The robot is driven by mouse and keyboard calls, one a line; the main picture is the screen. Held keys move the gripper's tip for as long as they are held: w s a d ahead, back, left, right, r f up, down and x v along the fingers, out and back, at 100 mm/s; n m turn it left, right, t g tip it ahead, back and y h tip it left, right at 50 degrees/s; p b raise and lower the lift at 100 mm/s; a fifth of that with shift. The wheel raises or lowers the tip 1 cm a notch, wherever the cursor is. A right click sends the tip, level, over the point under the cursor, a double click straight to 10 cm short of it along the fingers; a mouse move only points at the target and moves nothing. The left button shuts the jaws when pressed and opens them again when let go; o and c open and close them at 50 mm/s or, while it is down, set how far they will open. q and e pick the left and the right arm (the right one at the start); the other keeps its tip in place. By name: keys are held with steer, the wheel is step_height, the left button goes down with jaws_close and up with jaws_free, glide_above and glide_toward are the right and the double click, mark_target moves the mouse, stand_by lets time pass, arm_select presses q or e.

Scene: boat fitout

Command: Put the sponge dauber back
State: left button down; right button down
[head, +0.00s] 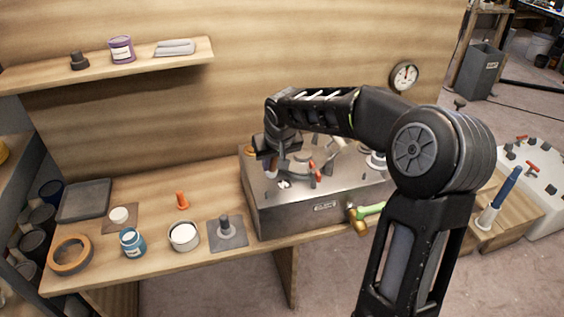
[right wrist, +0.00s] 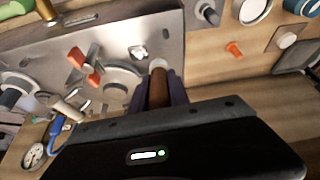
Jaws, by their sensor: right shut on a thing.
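My right gripper (head: 268,163) is over the left part of the steel-topped unit (head: 290,214). In the right wrist view the gripper (right wrist: 160,88) is shut on a brown cylindrical handle with a pale rounded end (right wrist: 158,80), which looks like the sponge dauber. The dauber shows only as a small piece under the gripper in the head view (head: 271,173). Its pale end points to the steel top; I cannot tell whether it touches. My left gripper is not in view.
On the bench left of the unit are a grey peg on a grey mat (head: 243,238), a white tin (head: 184,240), a blue jar (head: 132,244), an orange cone (head: 182,202), a white puck (head: 119,214) and a tape roll (head: 62,266). Red-handled fittings (right wrist: 78,54) stand on the steel top.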

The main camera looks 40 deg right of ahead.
steer(key=s+a+f+n, duration=0.1)
steer(key=a+f, duration=0.2)
steer(key=a, duration=0.6)
steer(key=s+a+f+n+y, duration=0.1)
steer(key=s+a+f+n, duration=0.1)
steer(key=a, duration=0.7)
steer(key=shift+a+f, duration=0.4)
steer(key=shift+a, duration=0.1)
